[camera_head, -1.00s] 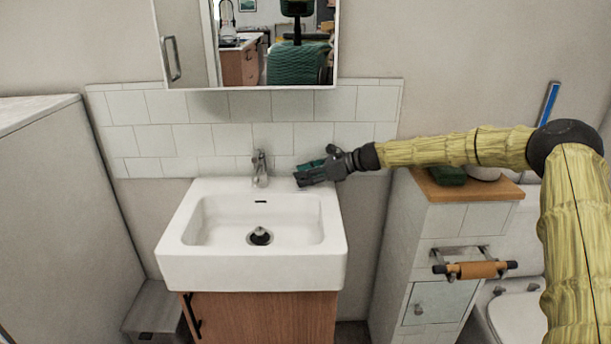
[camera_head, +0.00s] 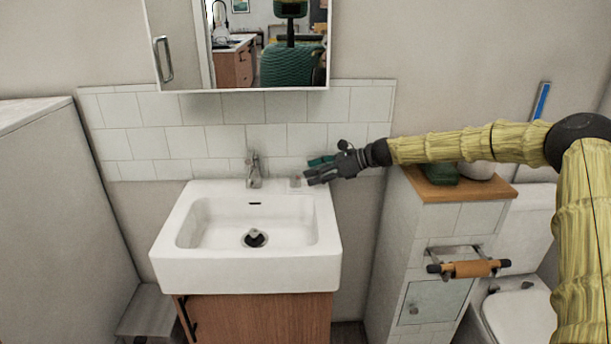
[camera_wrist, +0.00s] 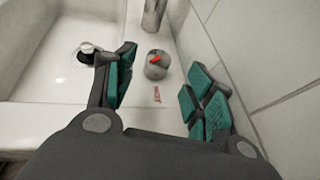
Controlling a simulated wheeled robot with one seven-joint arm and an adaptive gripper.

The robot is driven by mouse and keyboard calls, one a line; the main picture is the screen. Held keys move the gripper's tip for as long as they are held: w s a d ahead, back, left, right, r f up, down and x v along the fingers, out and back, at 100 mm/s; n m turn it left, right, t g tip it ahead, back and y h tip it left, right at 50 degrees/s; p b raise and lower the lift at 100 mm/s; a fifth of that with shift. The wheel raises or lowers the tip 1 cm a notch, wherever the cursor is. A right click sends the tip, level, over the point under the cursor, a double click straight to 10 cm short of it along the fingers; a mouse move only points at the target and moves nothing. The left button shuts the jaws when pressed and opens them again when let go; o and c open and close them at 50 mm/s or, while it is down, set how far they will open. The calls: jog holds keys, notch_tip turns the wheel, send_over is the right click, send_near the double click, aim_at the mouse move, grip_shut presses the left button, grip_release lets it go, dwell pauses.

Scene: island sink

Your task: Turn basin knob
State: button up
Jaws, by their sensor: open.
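A small round grey metal knob (camera_wrist: 157,65) with a red mark on top stands on the sink's back ledge, with small red lettering beside it. It also shows in the head view (camera_head: 295,181), right of the tap (camera_head: 254,171). My gripper (camera_head: 312,170) is open just right of the knob, over the ledge's right back corner. In the wrist view, my gripper (camera_wrist: 162,78) has its teal-padded fingers spread, and the knob appears between and beyond them. It seems apart from both fingers. The tap (camera_wrist: 153,14) is cut off at the top there.
The white basin (camera_head: 187,235) with a dark drain (camera_head: 255,238) lies in front of the tap. A tiled wall (camera_head: 225,140) is close behind the knob and beside my right finger. A mirror cabinet (camera_head: 240,90) hangs above. A tiled cabinet (camera_head: 425,225) stands at the right.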

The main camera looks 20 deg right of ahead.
jog(key=shift+v, duration=1.05)
